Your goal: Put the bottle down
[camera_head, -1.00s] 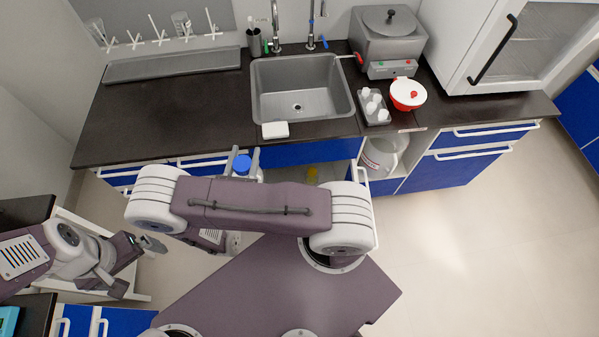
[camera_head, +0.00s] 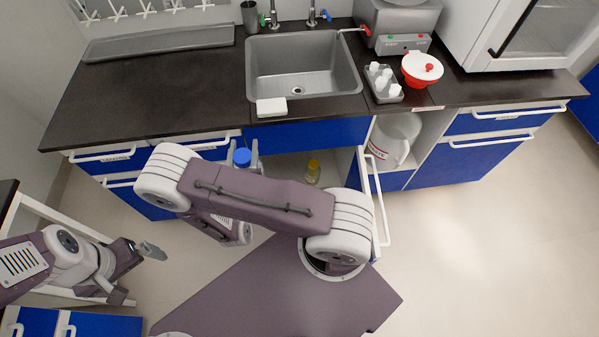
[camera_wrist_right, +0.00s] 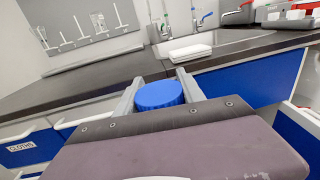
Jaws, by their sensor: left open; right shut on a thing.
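The bottle shows only its blue cap (camera_head: 242,157) in the head view; its body is hidden behind my arm. In the right wrist view the blue cap (camera_wrist_right: 160,95) sits between the two fingers. My right gripper (camera_head: 244,152) is shut on the bottle and holds it in front of the counter's blue drawers, near the front edge. My left gripper (camera_head: 150,252) is open and empty at the lower left, well away from the bottle.
The dark counter (camera_head: 160,105) has free room left of the sink (camera_head: 300,75). A white block (camera_head: 271,108) lies at the sink's front edge. A bottle rack (camera_head: 382,84) and red-white bowl (camera_head: 422,70) stand right.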

